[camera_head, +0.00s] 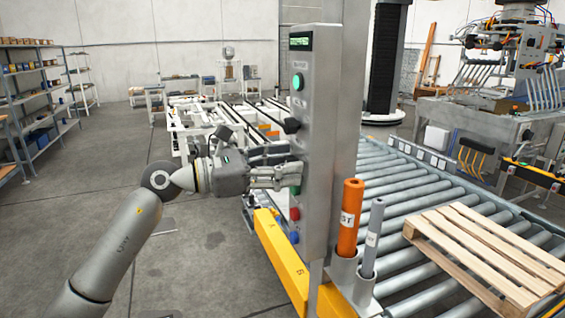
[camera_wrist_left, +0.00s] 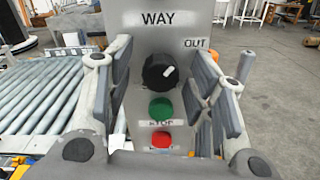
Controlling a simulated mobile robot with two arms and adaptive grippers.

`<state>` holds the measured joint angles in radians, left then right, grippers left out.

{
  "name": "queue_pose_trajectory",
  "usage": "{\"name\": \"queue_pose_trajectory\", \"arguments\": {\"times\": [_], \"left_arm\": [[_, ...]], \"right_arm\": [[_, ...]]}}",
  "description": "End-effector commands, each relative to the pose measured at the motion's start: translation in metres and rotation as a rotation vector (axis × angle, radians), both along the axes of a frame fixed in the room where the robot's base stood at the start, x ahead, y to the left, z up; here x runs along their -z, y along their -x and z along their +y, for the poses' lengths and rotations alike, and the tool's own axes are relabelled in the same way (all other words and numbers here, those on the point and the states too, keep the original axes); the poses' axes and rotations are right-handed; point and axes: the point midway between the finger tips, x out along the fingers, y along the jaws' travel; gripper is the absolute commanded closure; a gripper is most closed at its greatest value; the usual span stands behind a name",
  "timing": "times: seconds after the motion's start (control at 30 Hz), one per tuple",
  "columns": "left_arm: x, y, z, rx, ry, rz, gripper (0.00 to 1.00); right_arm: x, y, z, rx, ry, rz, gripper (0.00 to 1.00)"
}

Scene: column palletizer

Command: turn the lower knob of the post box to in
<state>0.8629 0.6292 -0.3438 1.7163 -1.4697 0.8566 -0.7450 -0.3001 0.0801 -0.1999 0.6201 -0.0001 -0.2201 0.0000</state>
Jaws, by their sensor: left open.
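The post box (camera_head: 318,150) is a tall grey control box on a post. Its lower knob (camera_wrist_left: 158,72) is black, under the label WAY in the left wrist view. Its white mark points up and right, toward the word OUT. My left gripper (camera_head: 290,174) is open in front of the box and hides the lower knob in the head view. In the left wrist view its fingers stand on both sides of the knob, with gaps between. The upper black knob (camera_head: 291,126) sits higher on the box. My right gripper is not in view.
Below the lower knob are a green button (camera_wrist_left: 160,108) and a red button (camera_wrist_left: 161,140). A blue button (camera_head: 294,237) sits lower. A yellow beam (camera_head: 281,262), an orange tube (camera_head: 349,217) and a grey tube (camera_head: 373,238) stand close by. A roller conveyor (camera_head: 395,185) carries a wooden pallet (camera_head: 485,250).

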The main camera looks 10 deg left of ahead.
Motion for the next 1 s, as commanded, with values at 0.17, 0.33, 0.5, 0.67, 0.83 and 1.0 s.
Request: {"name": "queue_pose_trajectory", "arguments": {"times": [0.17,0.33,0.5,0.67,0.83,1.0], "left_arm": [[0.000,0.000,0.000,0.000,0.001,0.001,0.62],[0.000,0.000,0.000,0.000,0.001,0.001,0.84],[0.000,0.000,0.000,0.000,0.001,0.001,0.97],[0.000,0.000,0.000,0.000,0.010,0.014,0.97],[-0.001,0.000,0.000,0.001,0.045,0.065,0.97],[-0.002,0.000,0.001,-0.001,0.109,0.161,0.97]], "right_arm": [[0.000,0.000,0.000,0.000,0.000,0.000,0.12],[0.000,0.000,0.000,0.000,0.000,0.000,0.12],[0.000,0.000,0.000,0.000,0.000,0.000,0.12],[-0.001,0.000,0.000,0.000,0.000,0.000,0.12],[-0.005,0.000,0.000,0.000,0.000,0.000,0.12],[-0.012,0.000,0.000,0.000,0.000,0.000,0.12]]}}
